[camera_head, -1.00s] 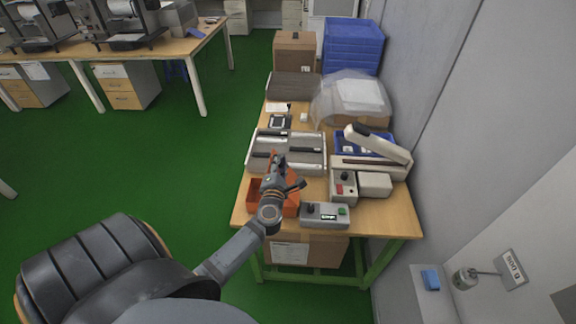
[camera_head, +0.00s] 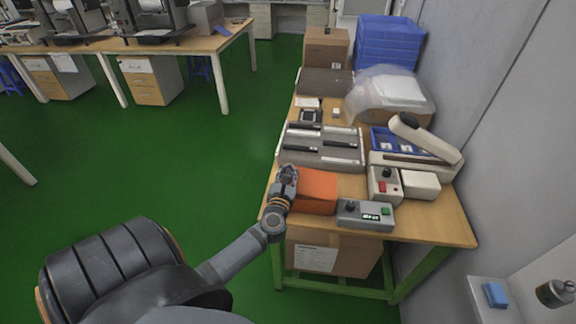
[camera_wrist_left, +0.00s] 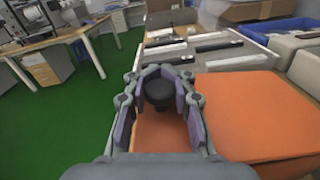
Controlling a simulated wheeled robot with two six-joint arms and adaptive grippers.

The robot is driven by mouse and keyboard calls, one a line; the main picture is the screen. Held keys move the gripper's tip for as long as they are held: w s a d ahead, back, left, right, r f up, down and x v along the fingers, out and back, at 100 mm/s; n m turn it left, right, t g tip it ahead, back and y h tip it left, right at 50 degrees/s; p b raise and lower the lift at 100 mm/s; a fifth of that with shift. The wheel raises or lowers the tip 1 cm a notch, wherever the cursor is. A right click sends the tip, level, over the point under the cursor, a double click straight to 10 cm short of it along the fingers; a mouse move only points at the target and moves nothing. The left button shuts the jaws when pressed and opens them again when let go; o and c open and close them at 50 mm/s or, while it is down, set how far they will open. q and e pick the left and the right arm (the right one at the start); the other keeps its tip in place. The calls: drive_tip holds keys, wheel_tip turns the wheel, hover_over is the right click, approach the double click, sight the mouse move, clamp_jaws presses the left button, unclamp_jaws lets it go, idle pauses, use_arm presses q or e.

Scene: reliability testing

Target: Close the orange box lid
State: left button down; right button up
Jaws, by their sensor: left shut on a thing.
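The orange box (camera_head: 318,206) stands at the table's near left edge. Its orange lid (camera_head: 318,184) lies over the top as a flat panel, and it also shows in the left wrist view (camera_wrist_left: 258,108). I cannot tell whether it is fully seated. My left gripper (camera_head: 287,178) is at the box's left side. In the left wrist view its fingers (camera_wrist_left: 160,95) are around a dark round knob (camera_wrist_left: 158,92), with orange surface below it. The gripper hides part of the box's left side. My right gripper is not in view.
A grey control box (camera_head: 365,214) sits close to the right of the orange box. A grey tray (camera_head: 345,162) lies behind it. A red-switch box (camera_head: 384,186) and a white lever sealer (camera_head: 425,140) stand further right. Green floor is open on the left.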

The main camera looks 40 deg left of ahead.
use_arm(q)
drive_tip(key=shift+s+a+f+b, duration=0.1)
drive_tip(key=shift+f+b, duration=0.35)
drive_tip(key=shift+f, duration=0.25)
drive_tip(key=shift+s+a+f+b, duration=0.1)
drive_tip(key=shift+f+b, duration=0.3)
drive_tip(key=shift+f, duration=0.25)
drive_tip(key=c, duration=1.1)
unclamp_jaws()
drive_tip(key=shift+s+d, duration=0.15)
drive_tip(key=shift+s, duration=0.1)
drive_tip(key=v, duration=1.1)
drive_tip(key=shift+s+d, duration=0.1)
drive_tip(key=shift+s, duration=0.05)
